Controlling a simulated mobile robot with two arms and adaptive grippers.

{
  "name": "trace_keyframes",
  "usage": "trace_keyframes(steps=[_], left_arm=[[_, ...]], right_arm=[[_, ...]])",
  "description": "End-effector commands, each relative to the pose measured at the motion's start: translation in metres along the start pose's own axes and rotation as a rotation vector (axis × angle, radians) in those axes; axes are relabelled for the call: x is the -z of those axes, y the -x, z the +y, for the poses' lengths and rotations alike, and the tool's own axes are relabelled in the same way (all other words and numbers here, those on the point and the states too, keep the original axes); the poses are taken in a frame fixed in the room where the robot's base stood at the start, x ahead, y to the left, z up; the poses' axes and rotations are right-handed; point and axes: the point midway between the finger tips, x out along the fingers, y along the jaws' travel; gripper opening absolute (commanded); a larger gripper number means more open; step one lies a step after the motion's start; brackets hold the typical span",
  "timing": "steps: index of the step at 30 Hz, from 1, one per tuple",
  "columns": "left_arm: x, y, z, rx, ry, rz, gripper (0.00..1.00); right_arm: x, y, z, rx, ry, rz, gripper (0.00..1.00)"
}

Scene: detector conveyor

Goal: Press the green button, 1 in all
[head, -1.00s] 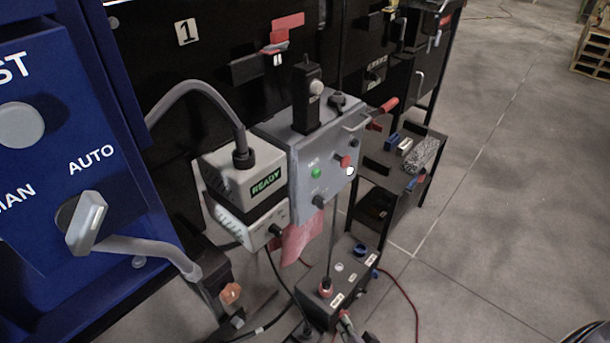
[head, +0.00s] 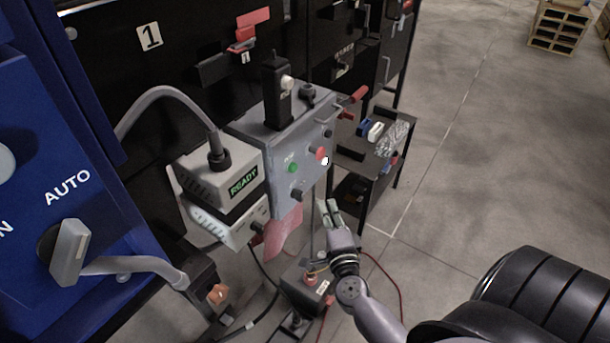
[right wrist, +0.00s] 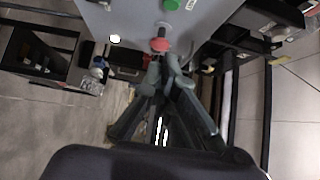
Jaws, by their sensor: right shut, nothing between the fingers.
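The green button (head: 293,168) sits on the front of a grey control box (head: 284,196), left of a red button (head: 321,154). In the right wrist view the green button (right wrist: 171,4) is at the top edge, partly cut off, above the red button (right wrist: 159,45). My right gripper (head: 329,203) is shut and empty, below and to the right of the green button, apart from the box. In the right wrist view its fingertips (right wrist: 165,62) appear just below the red button. My left gripper is not in view.
A box with a READY display (head: 243,186) stands left of the control box. A black cart (head: 384,150) with small items is behind at right. A dark box with cables (head: 303,287) lies below my right gripper. Open floor (head: 480,190) is at right.

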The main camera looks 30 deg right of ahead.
Motion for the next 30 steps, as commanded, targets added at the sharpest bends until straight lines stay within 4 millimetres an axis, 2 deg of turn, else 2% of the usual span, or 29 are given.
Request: trace_keyframes(steps=[5, 18, 24, 30], left_arm=[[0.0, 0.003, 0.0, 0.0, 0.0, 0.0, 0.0], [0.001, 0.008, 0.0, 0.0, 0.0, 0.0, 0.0], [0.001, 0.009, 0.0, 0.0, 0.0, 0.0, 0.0], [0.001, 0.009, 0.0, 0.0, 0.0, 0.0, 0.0]], right_arm=[[0.0, -0.016, -0.002, 0.002, 0.001, -0.001, 0.0], [-0.002, -0.105, -0.001, 0.002, 0.001, -0.002, 0.0], [-0.023, -0.122, 0.0, -0.001, 0.001, -0.001, 0.0], [-0.029, -0.128, 0.001, -0.001, 0.002, -0.001, 0.0]])
